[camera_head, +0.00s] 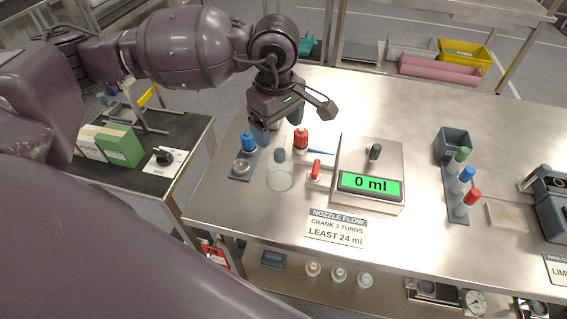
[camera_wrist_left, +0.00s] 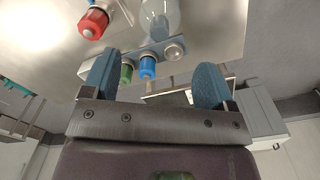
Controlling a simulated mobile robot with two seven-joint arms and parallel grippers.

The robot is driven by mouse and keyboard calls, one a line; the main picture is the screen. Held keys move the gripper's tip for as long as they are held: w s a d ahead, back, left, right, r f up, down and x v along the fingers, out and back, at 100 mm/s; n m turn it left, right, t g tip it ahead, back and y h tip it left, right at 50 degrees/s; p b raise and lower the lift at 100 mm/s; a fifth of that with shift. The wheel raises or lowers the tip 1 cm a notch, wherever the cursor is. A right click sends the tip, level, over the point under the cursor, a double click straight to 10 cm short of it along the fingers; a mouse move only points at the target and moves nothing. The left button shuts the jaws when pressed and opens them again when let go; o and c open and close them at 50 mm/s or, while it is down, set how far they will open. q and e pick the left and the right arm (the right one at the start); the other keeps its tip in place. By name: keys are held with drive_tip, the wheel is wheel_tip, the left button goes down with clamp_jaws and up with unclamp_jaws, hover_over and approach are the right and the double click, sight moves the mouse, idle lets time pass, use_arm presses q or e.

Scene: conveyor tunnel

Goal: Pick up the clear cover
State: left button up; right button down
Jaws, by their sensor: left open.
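The clear cover (camera_head: 281,176) is a see-through dome with a dark knob on top, standing on the steel table in the head view. It also shows in the left wrist view (camera_wrist_left: 160,17) at the top edge, partly cut off. My left gripper (camera_head: 275,127) is open and empty, above the table and behind the cover, apart from it. Its two blue fingers stand wide apart in the left wrist view (camera_wrist_left: 155,75). My right gripper is not in view.
A small rack with a blue-topped nozzle (camera_head: 248,142) stands left of the cover. A red nozzle (camera_head: 301,138) stands behind it to the right. A red-handled crank (camera_head: 315,171) and a scale reading 0 ml (camera_head: 368,183) stand right of it.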

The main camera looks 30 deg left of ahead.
sight(280, 162)
use_arm(q)
wheel_tip(280, 162, down, 5)
drive_tip(key=shift+r, duration=0.1)
drive_tip(key=shift+d+f, duration=0.15)
drive_tip(key=shift+f, duration=2.9)
drive_tip(key=c, duration=0.8)
